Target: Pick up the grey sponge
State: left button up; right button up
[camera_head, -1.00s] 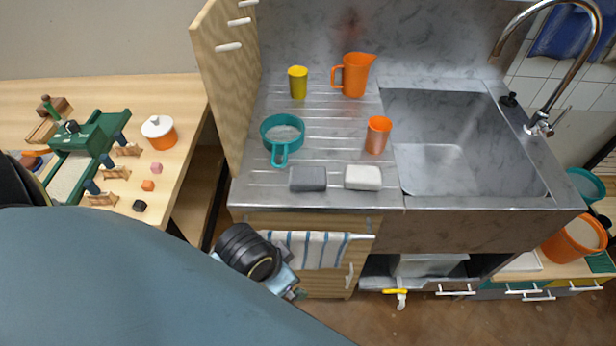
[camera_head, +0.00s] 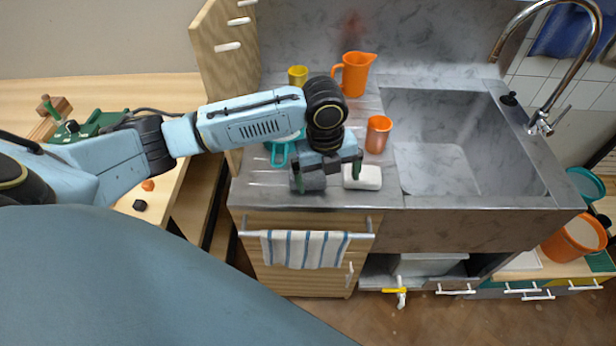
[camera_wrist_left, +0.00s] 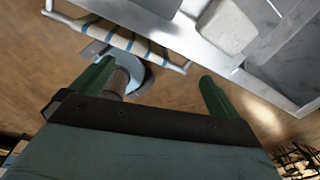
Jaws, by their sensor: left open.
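The grey sponge (camera_head: 313,183) lies near the front edge of the ribbed drainboard, left of a white block (camera_head: 365,178). My left gripper (camera_head: 328,177) is open above the counter's front. In the head view its left finger partly covers the sponge and its right finger overlaps the white block. Nothing is between the fingers. In the left wrist view, the open fingers (camera_wrist_left: 156,74) point toward the counter edge; a dark grey shape, likely the sponge (camera_wrist_left: 160,5), is cut off at the top, beside the white block (camera_wrist_left: 228,28). My right gripper is not in view.
An orange cup (camera_head: 378,135), orange jug (camera_head: 355,75), yellow cup (camera_head: 298,76) and partly hidden teal strainer (camera_head: 280,152) stand behind on the drainboard. The sink (camera_head: 440,165) is to the right. A striped towel (camera_head: 305,249) hangs below the front edge.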

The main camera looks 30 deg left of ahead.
pick_arm(q)
jog(key=w+a+r+m, duration=0.35)
jog(key=a+r, duration=0.25)
jog(key=a, duration=0.2)
send_over(308, 178)
jog(key=w+a, duration=0.1)
jog(key=shift+n+g+y, duration=0.3)
jog(key=shift+n+y, duration=0.1)
jog(key=shift+n, duration=0.05)
notch_tip(308, 178, down, 8)
jog(key=shift+a+f, duration=0.1)
jog(key=shift+a, duration=0.05)
jog(key=shift+d+f, duration=0.15)
jog(key=shift+f, duration=1.2)
jog(key=shift+d+f, duration=0.1)
jog(key=shift+f, duration=1.25)
jog(key=shift+c, duration=0.4)
jog(key=c, duration=0.7)
